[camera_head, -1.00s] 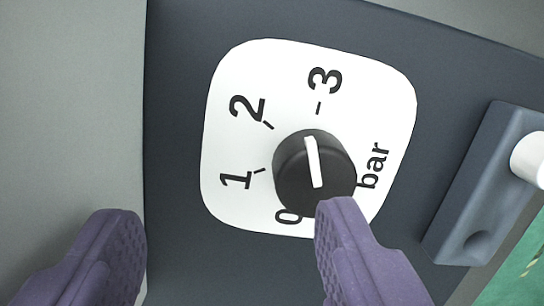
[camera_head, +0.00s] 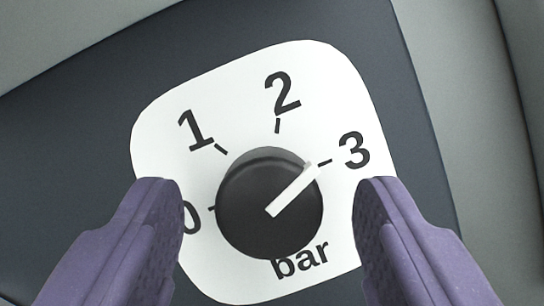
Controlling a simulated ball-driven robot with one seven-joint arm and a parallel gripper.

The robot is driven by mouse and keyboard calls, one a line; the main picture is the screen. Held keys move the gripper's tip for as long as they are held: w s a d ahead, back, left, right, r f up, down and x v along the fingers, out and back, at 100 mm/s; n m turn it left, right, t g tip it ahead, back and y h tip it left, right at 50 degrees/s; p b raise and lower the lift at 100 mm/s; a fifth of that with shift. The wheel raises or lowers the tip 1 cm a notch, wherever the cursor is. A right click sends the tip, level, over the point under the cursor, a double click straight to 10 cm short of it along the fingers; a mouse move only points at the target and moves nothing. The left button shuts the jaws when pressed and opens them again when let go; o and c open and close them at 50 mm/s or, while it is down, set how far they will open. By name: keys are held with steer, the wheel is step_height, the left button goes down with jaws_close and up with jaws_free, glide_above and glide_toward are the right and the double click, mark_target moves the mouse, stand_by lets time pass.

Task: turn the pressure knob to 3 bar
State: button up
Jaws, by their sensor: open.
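The black round pressure knob (camera_head: 246,212) sits on a white dial plate (camera_head: 335,85) marked 0, 1, 2, 3 and bar. Its white pointer line (camera_head: 292,190) points up and right, at the tick beside the 3 (camera_head: 354,151). My gripper (camera_head: 268,200) is open. Its two purple fingers stand on either side of the knob in the picture, with a gap on each side. The left finger covers part of the 0. I cannot tell how far the fingertips are from the plate in depth.
The dial plate is on a dark blue-grey panel (camera_head: 90,130). Lighter grey surfaces lie beyond the panel at the upper left and right. No loose object is near the knob.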

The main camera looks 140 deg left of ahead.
steer(key=shift+w+d+f, duration=0.1)
steer(key=shift+f, duration=0.25)
steer(key=c, duration=1)
steer(key=m+p, duration=0.1)
steer(key=p, duration=0.1)
steer(key=shift+r+m+p, duration=0.3)
steer(key=shift+r, duration=0.05)
steer(key=shift+m+g+h+p, duration=0.3)
steer(key=shift+m+p, duration=0.2)
steer(key=shift+p, duration=0.3)
steer(key=shift+w+f+m+g+p, duration=0.1)
steer(key=shift+m+g+p, duration=0.2)
steer(key=shift+m+p, duration=0.7)
steer(key=shift+f, duration=0.25)
